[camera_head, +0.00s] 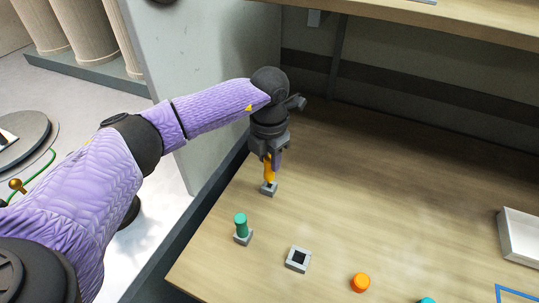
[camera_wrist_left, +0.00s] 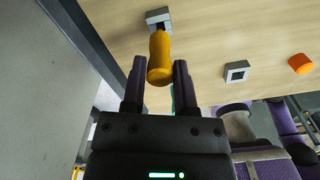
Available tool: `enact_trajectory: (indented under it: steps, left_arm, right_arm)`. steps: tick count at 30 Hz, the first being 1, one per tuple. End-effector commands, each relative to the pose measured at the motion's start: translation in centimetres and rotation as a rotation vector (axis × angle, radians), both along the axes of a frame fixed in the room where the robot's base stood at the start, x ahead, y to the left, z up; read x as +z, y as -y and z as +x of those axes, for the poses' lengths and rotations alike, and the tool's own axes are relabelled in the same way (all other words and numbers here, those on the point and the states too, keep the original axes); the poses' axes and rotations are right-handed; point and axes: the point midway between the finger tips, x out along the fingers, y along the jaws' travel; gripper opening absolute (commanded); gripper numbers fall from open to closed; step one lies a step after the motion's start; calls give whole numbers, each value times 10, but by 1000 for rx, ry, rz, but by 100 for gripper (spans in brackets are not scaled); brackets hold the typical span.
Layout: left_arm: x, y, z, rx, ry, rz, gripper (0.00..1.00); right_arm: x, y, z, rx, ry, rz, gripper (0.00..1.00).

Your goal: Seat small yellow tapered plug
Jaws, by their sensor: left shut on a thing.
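The yellow tapered plug (camera_head: 269,171) hangs upright in my left gripper (camera_head: 268,157), which is shut on it. The plug also shows in the left wrist view (camera_wrist_left: 160,60) between the two dark fingers (camera_wrist_left: 159,85). Its lower end is over a small grey socket block (camera_head: 269,189), which shows behind the tip in the left wrist view (camera_wrist_left: 157,15). The tip overlaps the block's opening; I cannot tell how deep it sits. My right gripper is out of view.
A green plug (camera_head: 240,224) stands in another grey block (camera_head: 243,238). A grey block with an empty square hole (camera_head: 298,259) is nearby. An orange cylinder (camera_head: 360,282) and a teal piece (camera_head: 427,300) lie at the front. A white tray (camera_head: 521,236) stands at right. The table's middle is clear.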

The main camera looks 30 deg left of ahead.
Motion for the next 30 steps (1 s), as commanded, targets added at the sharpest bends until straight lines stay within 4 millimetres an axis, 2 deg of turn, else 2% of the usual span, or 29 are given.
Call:
enact_trajectory:
  steps: [14, 30]
  left_arm:
    - [-1, 0, 0, 0, 0, 0, 0]
    - [-17, 0, 0, 0, 0, -1, 0]
  right_arm:
    - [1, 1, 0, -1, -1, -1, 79]
    - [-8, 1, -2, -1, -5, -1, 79]
